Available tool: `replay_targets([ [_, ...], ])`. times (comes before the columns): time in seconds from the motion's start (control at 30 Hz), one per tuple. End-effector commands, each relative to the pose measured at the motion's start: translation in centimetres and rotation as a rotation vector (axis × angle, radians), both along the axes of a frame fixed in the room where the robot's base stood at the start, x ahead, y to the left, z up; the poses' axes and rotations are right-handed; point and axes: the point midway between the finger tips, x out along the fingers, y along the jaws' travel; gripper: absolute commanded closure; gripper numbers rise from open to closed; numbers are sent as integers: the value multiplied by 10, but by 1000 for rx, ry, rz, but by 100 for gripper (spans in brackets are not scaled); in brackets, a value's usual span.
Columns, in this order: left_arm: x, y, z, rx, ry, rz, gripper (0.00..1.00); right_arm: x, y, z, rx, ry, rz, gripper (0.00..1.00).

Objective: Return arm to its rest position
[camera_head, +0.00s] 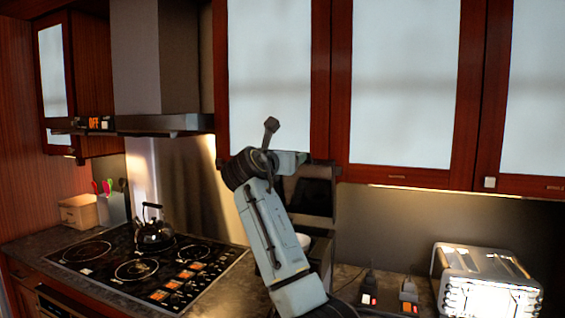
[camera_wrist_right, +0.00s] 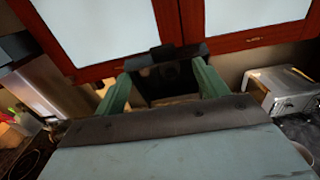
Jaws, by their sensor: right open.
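My right arm (camera_head: 269,230) rises from the bottom middle of the head view, its wrist raised in front of the wall cabinets. The fingers of my right gripper (camera_wrist_right: 163,72) show in the wrist view as two green fingers, spread apart. I see nothing held between them. A dark appliance (camera_head: 310,192) stands behind the arm, under the cabinets, and is partly hidden by it. It also seems to show beyond the fingers in the wrist view. My left gripper is out of view.
Wall cabinets (camera_head: 405,90) hang close above and behind my right arm. A silver toaster (camera_head: 487,278) is on the counter at right. A stove (camera_head: 140,268) with a black kettle (camera_head: 153,232) is at left, under a range hood (camera_head: 160,124). A box (camera_head: 78,212) stands by the left wall.

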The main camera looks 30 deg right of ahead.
Motion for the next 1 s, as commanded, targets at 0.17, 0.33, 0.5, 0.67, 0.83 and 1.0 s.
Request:
replay_targets([
  [0.17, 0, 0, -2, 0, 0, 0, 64, -4, 5, 0, 0, 0, 0, 27],
  [0.33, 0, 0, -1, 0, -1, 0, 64, -4, 5, 1, -1, 1, 0, 27],
  [0.5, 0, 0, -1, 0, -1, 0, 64, -4, 5, 0, 0, 0, 0, 27],
  [0.67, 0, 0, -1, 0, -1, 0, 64, -4, 5, -2, 5, -2, 2, 27],
  [0.83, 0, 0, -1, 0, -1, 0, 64, -5, 12, -55, 134, -61, 32, 27],
  [1.0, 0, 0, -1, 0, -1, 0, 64, -24, 29, -164, 451, -202, 62, 27],
])
